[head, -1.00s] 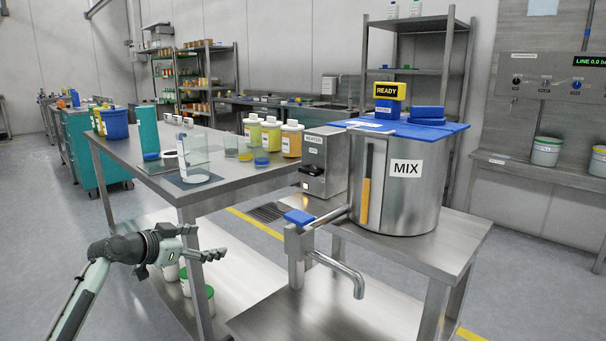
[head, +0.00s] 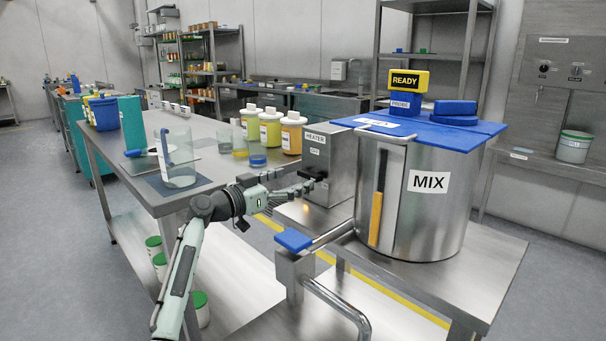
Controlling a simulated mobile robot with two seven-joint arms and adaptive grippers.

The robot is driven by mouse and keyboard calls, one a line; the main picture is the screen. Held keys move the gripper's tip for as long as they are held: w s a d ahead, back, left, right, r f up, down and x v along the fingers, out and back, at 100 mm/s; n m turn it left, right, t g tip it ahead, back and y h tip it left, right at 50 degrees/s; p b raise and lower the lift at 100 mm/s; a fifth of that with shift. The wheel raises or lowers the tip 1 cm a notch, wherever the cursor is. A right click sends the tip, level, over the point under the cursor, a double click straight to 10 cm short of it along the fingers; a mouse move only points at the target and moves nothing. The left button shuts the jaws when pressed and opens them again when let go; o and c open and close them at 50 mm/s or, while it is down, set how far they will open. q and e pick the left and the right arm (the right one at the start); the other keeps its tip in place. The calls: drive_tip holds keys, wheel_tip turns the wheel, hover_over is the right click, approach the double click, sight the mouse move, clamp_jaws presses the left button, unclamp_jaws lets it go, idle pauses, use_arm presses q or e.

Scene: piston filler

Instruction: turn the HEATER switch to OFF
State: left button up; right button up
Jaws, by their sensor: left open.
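The HEATER box (head: 338,150) is a grey metal box left of the MIX tank, with a HEATER label near its top and a smaller label below. Its dark switch (head: 314,173) is low on the front face, partly hidden by my fingers. My left gripper (head: 306,181) is open, with its fingertips right at the switch in the picture. I cannot tell whether they touch it. The switch's setting is too small to read. My right gripper is not in view.
The steel MIX tank (head: 420,212) stands right of the heater, with a blue lid and a yellow READY block (head: 409,79). A blue-handled tap (head: 293,240) juts out in front. Left, a steel table (head: 205,195) holds bottles and a clear beaker (head: 178,155).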

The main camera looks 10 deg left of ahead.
sight(306, 175)
use_arm(q)
drive_tip(key=x, duration=0.2)
drive_tip(key=shift+w+d, duration=0.4)
drive_tip(key=shift+w, duration=0.1)
drive_tip(key=shift+w+d, duration=0.1)
drive_tip(key=shift+w, duration=0.1)
drive_tip(key=c, duration=1.2)
drive_tip(key=shift+o, duration=0.2)
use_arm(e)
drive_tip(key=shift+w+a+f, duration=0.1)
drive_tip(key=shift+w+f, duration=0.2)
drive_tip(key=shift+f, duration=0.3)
